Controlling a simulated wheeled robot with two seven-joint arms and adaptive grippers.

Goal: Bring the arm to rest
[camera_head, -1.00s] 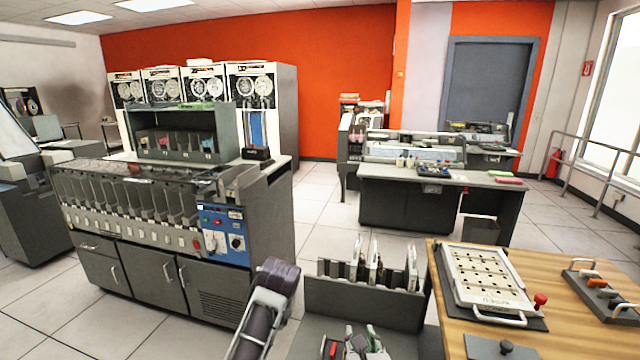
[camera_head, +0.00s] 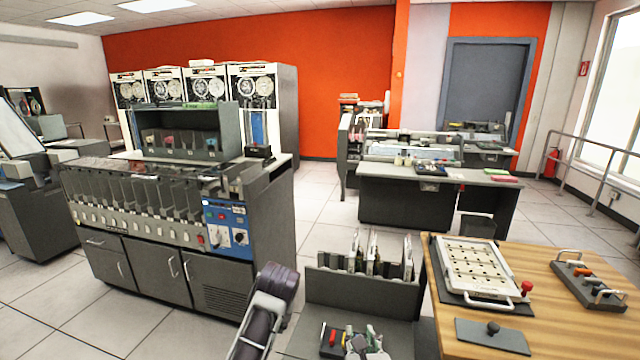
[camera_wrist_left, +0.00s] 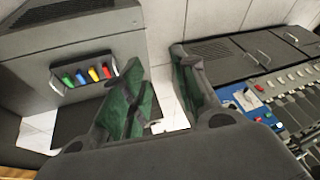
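My left gripper (camera_wrist_left: 160,95) shows in the left wrist view. Its two dark fingers with green inner pads stand apart, with only floor seen between them. In the head view a link of my left arm (camera_head: 265,312) rises at the bottom, and the left gripper itself is not seen there. My right gripper (camera_head: 366,343) seems to show low in the head view, as grey parts with greenish pads in front of a dark grey cabinet. It is small and cut by the frame edge, so its opening cannot be judged.
A grey card machine (camera_head: 150,215) stands left. A wooden table (camera_head: 550,340) at right bears a white punch plate (camera_head: 478,270) and a rack of handled tools (camera_head: 590,285). A cabinet with upright card slots (camera_head: 365,290) is close ahead. Colored handles (camera_wrist_left: 85,75) show in the wrist view. Floor is free in the middle.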

